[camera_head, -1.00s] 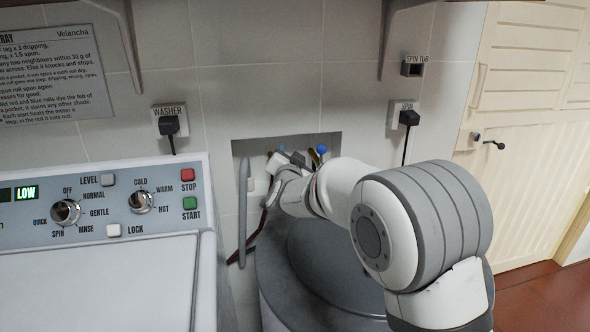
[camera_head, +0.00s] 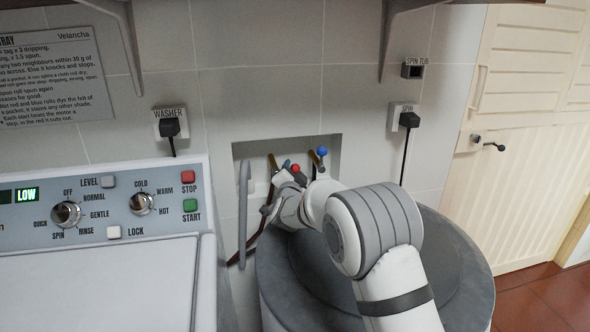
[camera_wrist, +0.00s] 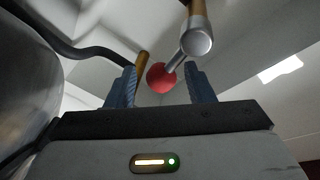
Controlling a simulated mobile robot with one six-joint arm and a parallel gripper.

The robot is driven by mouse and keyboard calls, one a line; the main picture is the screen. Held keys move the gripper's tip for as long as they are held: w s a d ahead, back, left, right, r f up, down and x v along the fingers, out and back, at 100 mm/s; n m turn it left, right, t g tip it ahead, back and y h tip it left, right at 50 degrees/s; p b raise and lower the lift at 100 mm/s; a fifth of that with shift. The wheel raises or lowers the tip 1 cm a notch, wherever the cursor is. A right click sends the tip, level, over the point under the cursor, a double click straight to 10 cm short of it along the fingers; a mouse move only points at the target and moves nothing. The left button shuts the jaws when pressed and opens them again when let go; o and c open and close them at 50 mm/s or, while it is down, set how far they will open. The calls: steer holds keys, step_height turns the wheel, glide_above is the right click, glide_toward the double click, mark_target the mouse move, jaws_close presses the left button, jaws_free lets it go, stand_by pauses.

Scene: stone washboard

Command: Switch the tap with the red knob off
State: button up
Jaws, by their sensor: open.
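The red knob (camera_head: 295,168) of one tap shows in the wall recess in the head view, just above the end of my arm. In the wrist view the red knob (camera_wrist: 160,77) is a ball on a metal lever, beside a brass and silver tap body (camera_wrist: 197,40). My gripper (camera_wrist: 160,88) is open, with its two blue ridged fingers on either side of the red knob and gaps visible on both sides. I cannot tell the depth between fingers and knob. In the head view the fingers are mostly hidden by my wrist. A second tap has a blue knob (camera_head: 322,152).
The washer (camera_head: 110,260) stands at the left, with a grey hose (camera_head: 243,215) at its right edge. A grey round tub (camera_head: 455,250) stands below my arm. The recess (camera_head: 335,150) walls enclose the taps. Shelf brackets hang above.

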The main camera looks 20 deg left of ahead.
steer(key=shift+x, duration=0.9)
jaws_close()
